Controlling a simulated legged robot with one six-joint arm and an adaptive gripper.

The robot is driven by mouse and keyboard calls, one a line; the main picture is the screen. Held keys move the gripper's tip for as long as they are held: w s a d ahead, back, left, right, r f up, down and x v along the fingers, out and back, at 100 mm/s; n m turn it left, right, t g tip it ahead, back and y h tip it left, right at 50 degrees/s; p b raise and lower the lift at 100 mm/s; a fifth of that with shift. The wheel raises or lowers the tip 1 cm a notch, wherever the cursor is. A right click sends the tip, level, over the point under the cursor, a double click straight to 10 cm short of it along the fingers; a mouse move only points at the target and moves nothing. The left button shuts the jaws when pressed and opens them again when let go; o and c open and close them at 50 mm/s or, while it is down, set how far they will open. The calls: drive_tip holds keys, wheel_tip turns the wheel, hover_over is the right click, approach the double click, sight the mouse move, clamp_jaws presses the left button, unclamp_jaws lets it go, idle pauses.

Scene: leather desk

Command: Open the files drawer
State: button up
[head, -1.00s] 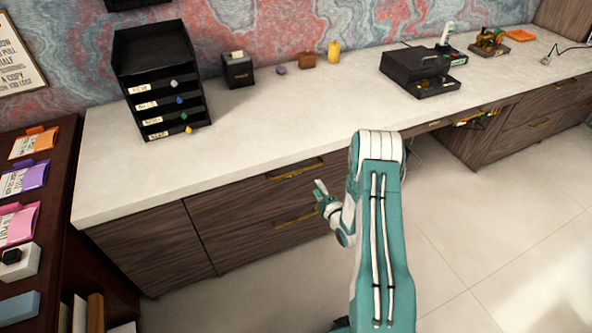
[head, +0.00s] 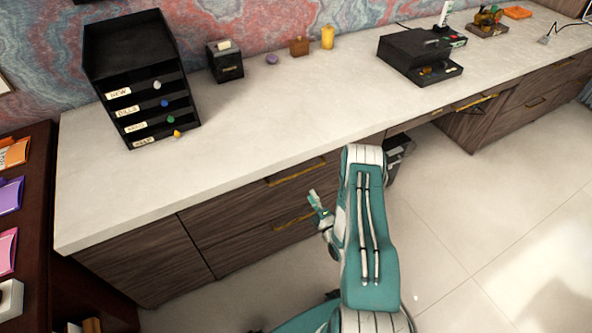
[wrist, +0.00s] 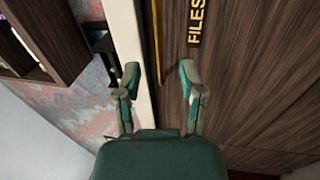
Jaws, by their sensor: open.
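A second gold handle (head: 293,220) is on the drawer below. The white desktop (head: 240,135) overhangs the drawers and holds a black letter tray (head: 135,75) and a black box (head: 410,50). A dark shelf (head: 35,240) stands at left. The tiled floor at right is clear.

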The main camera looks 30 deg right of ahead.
sight(299, 173)
drive_tip(key=w, duration=0.3)
drive_tip(key=w+r, duration=0.1)
drive_tip(key=w, duration=0.2)
drive_tip(key=w+r, duration=0.1)
drive_tip(key=w, duration=0.3)
drive_tip(key=shift+a, duration=0.15)
drive_tip(key=shift+s, duration=0.1)
clamp_jaws()
